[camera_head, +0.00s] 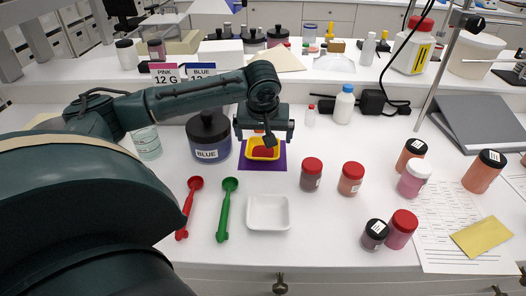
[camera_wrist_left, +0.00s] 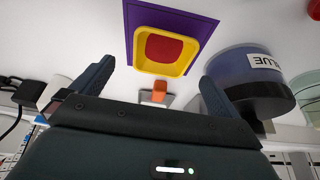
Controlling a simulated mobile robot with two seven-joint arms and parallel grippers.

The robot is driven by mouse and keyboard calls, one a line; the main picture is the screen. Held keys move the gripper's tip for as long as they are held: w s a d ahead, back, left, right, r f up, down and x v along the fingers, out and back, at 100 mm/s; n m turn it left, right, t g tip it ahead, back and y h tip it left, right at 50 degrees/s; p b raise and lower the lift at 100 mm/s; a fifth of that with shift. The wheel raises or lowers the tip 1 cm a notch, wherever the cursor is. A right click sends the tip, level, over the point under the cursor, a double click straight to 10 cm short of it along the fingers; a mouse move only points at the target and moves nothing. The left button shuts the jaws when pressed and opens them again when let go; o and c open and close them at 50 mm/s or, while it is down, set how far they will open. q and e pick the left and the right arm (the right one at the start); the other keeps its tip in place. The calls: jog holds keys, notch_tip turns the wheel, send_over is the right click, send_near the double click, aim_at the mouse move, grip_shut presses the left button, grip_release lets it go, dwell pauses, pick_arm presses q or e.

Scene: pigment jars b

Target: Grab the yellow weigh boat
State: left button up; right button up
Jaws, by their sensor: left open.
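The yellow weigh boat (camera_head: 262,158) sits on a purple mat (camera_head: 262,167) and holds red material. It also shows in the left wrist view (camera_wrist_left: 160,69), on the purple mat (camera_wrist_left: 129,18). My left gripper (camera_head: 264,136) is over the far side of the boat and hides part of it in the head view. In the left wrist view my left gripper (camera_wrist_left: 155,86) is open, its fingers wide apart with the boat beyond them. No finger visibly touches the boat. A small orange piece (camera_wrist_left: 159,91) shows between the fingers. My right gripper is in neither view.
The blue-labelled jar (camera_head: 208,138) stands close left of the mat. A white weigh boat (camera_head: 268,212), a green scoop (camera_head: 226,208) and a red scoop (camera_head: 189,207) lie nearer. Two red-lidded jars (camera_head: 311,174) (camera_head: 351,179) stand to the right.

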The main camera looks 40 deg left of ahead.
aim_at(263, 151)
pick_arm(q)
jog(key=shift+a+x, duration=0.1)
jog(key=shift+x, duration=1.4)
jog(key=shift+a+x, duration=0.15)
jog(key=shift+x, duration=1.35)
jog(key=shift+c, duration=0.3)
jog(key=shift+r, duration=0.1)
jog(key=c, duration=1)
